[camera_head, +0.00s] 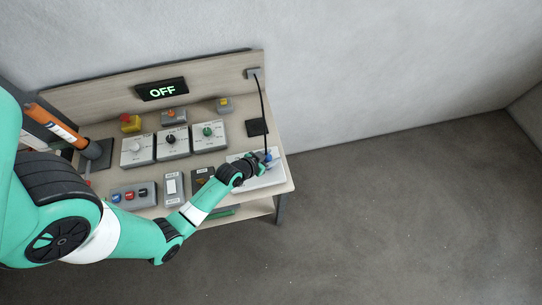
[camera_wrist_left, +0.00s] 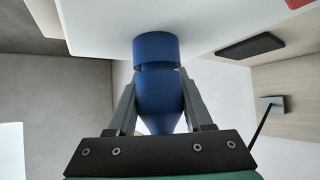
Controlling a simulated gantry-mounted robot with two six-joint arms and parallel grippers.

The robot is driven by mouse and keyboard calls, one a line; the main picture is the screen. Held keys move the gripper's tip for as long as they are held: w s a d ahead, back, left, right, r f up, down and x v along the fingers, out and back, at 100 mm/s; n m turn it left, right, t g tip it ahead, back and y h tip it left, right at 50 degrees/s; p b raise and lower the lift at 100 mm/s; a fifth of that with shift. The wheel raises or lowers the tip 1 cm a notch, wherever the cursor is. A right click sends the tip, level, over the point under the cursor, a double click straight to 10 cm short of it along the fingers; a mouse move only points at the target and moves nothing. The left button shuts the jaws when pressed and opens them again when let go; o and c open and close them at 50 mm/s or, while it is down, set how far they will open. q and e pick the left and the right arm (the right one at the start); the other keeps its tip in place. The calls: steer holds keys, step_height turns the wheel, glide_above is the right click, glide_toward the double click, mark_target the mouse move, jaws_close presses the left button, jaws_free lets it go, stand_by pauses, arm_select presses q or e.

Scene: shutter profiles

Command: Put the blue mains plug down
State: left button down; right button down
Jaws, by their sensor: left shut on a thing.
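The blue mains plug (camera_head: 268,156) is at the right end of the bench, over the white plate (camera_head: 262,183). My left gripper (camera_head: 262,162) is shut on it. In the left wrist view the blue plug (camera_wrist_left: 157,88) stands between the two fingers of the left gripper (camera_wrist_left: 157,95), its wide end toward the white plate (camera_wrist_left: 205,22). I cannot tell whether the plug touches the plate. A black cord (camera_head: 263,108) runs from the plug up to a grey box (camera_head: 254,73) on the back panel. My right gripper is not in view.
A black square pad (camera_head: 257,127) lies behind the plate. Knob boxes (camera_head: 172,142), a rocker switch box (camera_head: 173,187) and a button box (camera_head: 134,194) fill the bench to the left. A display (camera_head: 162,89) reads OFF. The bench's right edge is close.

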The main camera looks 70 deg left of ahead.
arm_select(q)
steer(key=shift+c, duration=1.5)
jaws_free()
steer(key=shift+r, duration=0.1)
steer(key=shift+s+d+r+p, duration=0.1)
steer(key=shift+s+r+p, duration=0.15)
steer(key=shift+p, duration=0.1)
steer(key=p+v, duration=0.2)
steer(key=v, duration=0.9)
steer(key=shift+d, duration=0.1)
